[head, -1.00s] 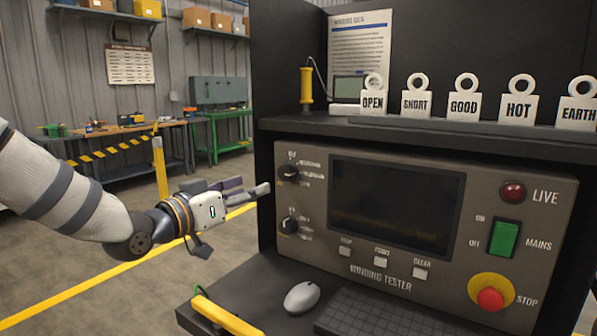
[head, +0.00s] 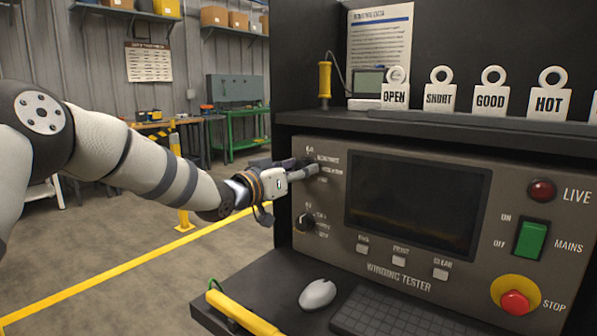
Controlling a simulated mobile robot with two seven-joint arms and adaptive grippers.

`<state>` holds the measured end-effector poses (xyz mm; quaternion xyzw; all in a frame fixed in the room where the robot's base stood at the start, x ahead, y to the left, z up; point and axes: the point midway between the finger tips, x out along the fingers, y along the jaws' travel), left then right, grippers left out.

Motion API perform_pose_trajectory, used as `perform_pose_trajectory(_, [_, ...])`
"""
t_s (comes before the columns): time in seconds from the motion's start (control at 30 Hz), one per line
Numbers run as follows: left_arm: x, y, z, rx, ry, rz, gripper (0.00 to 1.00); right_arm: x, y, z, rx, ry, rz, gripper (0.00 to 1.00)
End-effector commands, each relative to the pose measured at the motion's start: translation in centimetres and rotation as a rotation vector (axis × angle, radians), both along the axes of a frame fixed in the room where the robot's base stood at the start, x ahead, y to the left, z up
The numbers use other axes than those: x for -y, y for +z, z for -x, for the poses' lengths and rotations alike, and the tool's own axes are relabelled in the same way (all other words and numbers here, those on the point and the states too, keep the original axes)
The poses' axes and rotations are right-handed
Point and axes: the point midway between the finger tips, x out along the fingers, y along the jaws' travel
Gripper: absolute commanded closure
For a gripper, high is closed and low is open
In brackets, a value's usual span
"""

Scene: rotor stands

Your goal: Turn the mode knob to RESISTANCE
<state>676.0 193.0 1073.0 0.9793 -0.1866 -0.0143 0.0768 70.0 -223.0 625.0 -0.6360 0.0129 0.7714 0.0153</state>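The winding tester panel (head: 325,235) carries two dark knobs at its left side. The upper knob (head: 309,160) sits among small labels, one of which seems to read RESISTANCE; it is mostly hidden by my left gripper (head: 310,170). My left fingers are at this knob, one above and one in front. I cannot tell whether they touch or close on it, nor where its pointer stands. The lower knob (head: 306,221) is uncovered below my gripper, with its own small labels. My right gripper is not in view.
A dark screen (head: 417,203) is right of the knobs, with several small buttons below. A green mains switch (head: 530,239) and red stop button (head: 515,302) are further right. A mouse (head: 317,294), keyboard (head: 390,318) and yellow handle (head: 240,312) are in front.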

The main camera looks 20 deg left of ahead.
Motion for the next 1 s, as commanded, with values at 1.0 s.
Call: perform_pose_trajectory(1.0, [0.03, -0.26, 0.01, -0.156, 0.000, 0.423, 0.97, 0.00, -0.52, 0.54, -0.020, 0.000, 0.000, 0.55])
